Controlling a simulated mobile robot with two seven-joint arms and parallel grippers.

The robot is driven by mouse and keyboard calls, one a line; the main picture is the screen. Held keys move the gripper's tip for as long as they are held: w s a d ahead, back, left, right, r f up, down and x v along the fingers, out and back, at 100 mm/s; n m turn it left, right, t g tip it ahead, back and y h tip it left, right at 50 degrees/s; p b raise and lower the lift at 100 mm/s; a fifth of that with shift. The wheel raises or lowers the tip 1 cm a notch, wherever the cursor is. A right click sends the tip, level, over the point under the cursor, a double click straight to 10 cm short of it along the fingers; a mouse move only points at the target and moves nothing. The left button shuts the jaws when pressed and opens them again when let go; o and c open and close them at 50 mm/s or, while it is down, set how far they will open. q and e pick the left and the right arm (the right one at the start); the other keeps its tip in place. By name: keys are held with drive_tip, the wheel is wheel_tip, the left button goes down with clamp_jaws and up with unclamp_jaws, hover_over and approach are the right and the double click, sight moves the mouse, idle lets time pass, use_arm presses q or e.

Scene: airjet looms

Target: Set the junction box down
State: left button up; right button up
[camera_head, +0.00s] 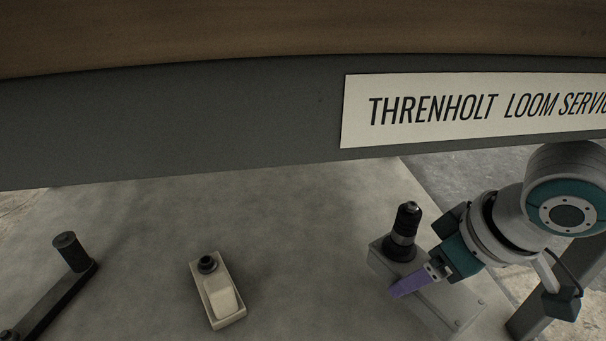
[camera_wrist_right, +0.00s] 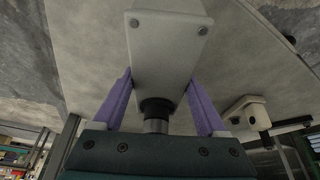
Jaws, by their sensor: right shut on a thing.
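The junction box (camera_head: 453,306) is a pale grey rectangular box with a black stepped gland (camera_head: 405,232) at its far-left end. It is at the lower right of the head view. My right gripper (camera_head: 408,287) is shut on it, with one purple finger along its near side. In the right wrist view the box (camera_wrist_right: 166,45) lies between the two purple fingers (camera_wrist_right: 160,82), its face with two screws showing. A dark round stem (camera_wrist_right: 156,108) points toward the palm. I cannot tell whether the box's underside touches the grey surface. My left gripper is not in view.
A grey surface (camera_head: 310,240) lies below, with free room between the box and a small beige unit with a black knob (camera_head: 222,300). A black crank handle (camera_head: 60,285) is at far left. A dark beam with a white sign (camera_head: 480,108) crosses above.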

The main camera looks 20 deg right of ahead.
sight(385, 236)
drive_tip(key=w+b, duration=0.1)
drive_tip(key=w, duration=0.1)
drive_tip(key=w+b, duration=0.1)
drive_tip(key=w, duration=0.2)
drive_tip(key=w+a, duration=0.1)
drive_tip(key=w, duration=0.1)
drive_tip(key=shift+w+b, duration=0.15)
drive_tip(key=shift+b, duration=0.25)
wheel_tip(385, 236, down, 4)
drive_tip(key=b, duration=0.3)
drive_tip(key=shift+r, duration=0.25)
drive_tip(key=o, duration=1.5)
